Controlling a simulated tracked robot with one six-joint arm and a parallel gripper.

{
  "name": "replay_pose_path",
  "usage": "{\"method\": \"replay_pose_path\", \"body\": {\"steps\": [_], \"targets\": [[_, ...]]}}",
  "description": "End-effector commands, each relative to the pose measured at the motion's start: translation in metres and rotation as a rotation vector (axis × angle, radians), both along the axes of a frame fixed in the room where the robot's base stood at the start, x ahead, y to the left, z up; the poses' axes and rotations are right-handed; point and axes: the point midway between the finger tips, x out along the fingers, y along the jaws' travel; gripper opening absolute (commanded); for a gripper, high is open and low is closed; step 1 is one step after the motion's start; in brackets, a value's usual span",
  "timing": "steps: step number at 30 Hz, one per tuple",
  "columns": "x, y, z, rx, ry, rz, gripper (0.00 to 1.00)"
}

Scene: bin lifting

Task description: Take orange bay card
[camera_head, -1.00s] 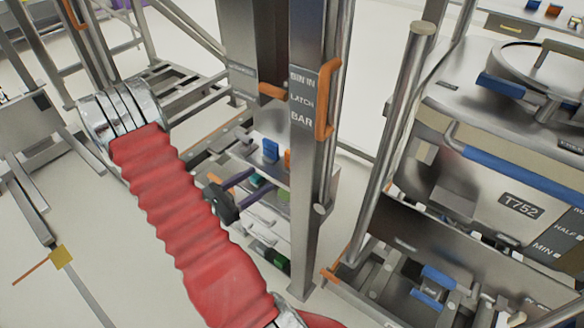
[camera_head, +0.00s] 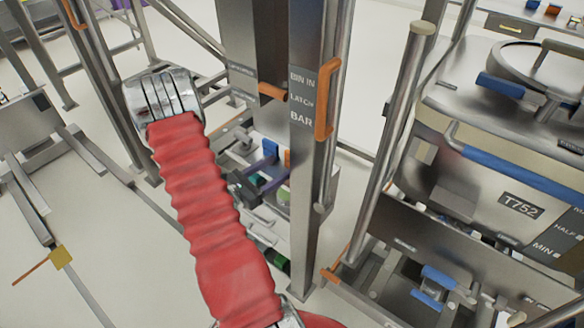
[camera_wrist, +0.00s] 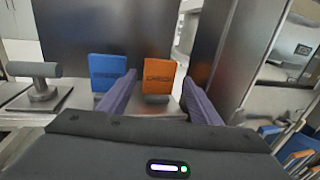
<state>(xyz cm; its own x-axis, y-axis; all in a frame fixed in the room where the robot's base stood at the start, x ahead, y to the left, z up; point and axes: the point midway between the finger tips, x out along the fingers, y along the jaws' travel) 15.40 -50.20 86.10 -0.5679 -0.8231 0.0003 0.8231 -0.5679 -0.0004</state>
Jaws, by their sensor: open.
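The orange bay card (camera_wrist: 159,77) stands upright in a small holder in the wrist view, ahead of my gripper and roughly between its fingers. A narrow edge of it also shows in the head view (camera_head: 287,158), partly hidden by the steel post. A blue card (camera_wrist: 107,72) stands just to its left, beyond the left finger. My gripper (camera_wrist: 159,100) is open, with its two purple fingers spread and nothing between them. In the head view my gripper (camera_head: 268,170) is at the card shelf, partly behind the post.
A T-handle (camera_wrist: 38,80) stands left of the cards. A steel post (camera_head: 308,150) with an orange handle (camera_head: 326,98) rises close to the right of my gripper. The steel bin marked T752 (camera_head: 500,180) is farther right.

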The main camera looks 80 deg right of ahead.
Motion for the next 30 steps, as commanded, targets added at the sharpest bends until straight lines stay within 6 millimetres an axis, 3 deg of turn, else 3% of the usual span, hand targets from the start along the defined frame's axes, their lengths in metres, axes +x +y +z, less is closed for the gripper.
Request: {"method": "replay_pose_path", "body": {"steps": [8, 18, 30], "targets": [[-0.005, -0.007, 0.000, 0.000, 0.000, -0.002, 0.58], [-0.026, -0.039, -0.001, 0.000, 0.000, -0.001, 0.58], [-0.028, -0.043, -0.001, 0.000, 0.000, 0.001, 0.58]]}}
